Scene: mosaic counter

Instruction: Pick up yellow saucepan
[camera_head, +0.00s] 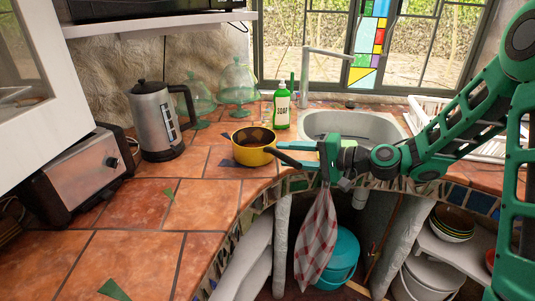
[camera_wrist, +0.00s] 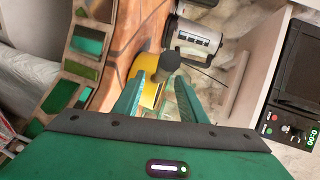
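The yellow saucepan (camera_head: 254,149) stands on the tiled counter near its front edge, left of the sink. Its dark handle (camera_head: 287,159) points right, toward my gripper (camera_head: 299,155). In the wrist view the saucepan's yellow side (camera_wrist: 149,92) shows between and beyond the fingers, with the dark handle end (camera_wrist: 169,61) past the fingertips. My gripper (camera_wrist: 162,92) is open, its two teal fingers spread apart with a gap between them. I cannot tell whether a finger touches the handle. The pan's far side is hidden in the wrist view.
A green soap bottle (camera_head: 282,107) stands behind the pan, and green glass domes (camera_head: 238,82) stand behind it to the left. A steel kettle (camera_head: 158,120) and a toaster (camera_head: 82,172) are at left. The sink (camera_head: 352,125) is right. A checked towel (camera_head: 316,240) hangs below my gripper.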

